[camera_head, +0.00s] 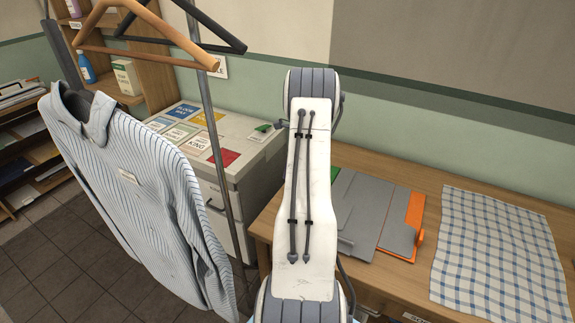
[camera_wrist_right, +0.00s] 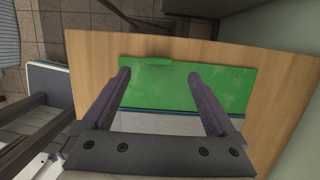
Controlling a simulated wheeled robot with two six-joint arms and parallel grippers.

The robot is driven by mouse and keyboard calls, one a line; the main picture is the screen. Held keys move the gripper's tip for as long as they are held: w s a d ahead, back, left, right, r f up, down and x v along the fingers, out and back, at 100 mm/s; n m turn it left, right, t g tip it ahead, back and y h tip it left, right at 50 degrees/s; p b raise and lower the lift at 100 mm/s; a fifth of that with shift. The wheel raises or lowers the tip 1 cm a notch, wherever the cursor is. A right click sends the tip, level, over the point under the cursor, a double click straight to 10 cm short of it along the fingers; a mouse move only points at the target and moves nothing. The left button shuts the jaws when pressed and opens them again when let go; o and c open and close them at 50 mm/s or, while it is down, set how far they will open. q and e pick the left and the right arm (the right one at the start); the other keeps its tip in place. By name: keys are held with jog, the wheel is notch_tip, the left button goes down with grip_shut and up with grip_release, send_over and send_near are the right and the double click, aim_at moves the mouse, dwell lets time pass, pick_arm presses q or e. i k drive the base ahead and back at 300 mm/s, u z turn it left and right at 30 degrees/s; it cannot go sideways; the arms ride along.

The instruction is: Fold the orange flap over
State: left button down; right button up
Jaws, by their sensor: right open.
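The folding board (camera_head: 365,205) lies on the wooden table, with grey panels. The orange flap (camera_head: 414,214) is at its right side, partly under a smaller grey plate (camera_head: 398,238). An orange tab (camera_head: 420,238) sticks out beside that plate. A green part (camera_head: 343,182) shows at the board's left, mostly hidden by my white arm. In the right wrist view, my right gripper (camera_wrist_right: 158,75) is open and empty over a green panel (camera_wrist_right: 185,90) with a small green handle (camera_wrist_right: 159,62). Height above it is unclear. The orange flap is not in that view. My left gripper is not in view.
A blue-checked cloth (camera_head: 497,250) lies flat on the table (camera_head: 460,180) to the right. A cabinet (camera_head: 235,150) with cards on top stands left of the table. The wall is close behind.

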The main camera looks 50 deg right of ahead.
aim_at(414, 214)
jog(key=k, duration=1)
